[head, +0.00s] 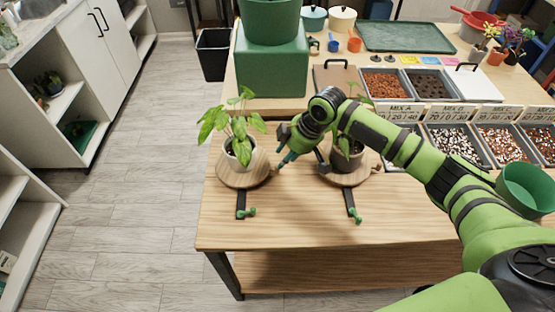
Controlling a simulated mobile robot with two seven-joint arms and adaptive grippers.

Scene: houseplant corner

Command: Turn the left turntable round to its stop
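The left turntable (229,180) is a round wooden disc on the table's near left part. A leafy plant (238,127) in a pale pot (232,159) stands upright on it. A dark bar with a green peg (248,212) lies in front of it. My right gripper (282,164) reaches down at the disc's right edge, close to a small knob there. I cannot tell whether it touches, or how far its fingers are apart. My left gripper is out of view.
The right turntable (348,180) carries another potted plant, partly hidden by my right arm; a green peg (355,216) lies in front. A green box (272,67) stands behind the left plant. Soil trays (452,142) fill the right.

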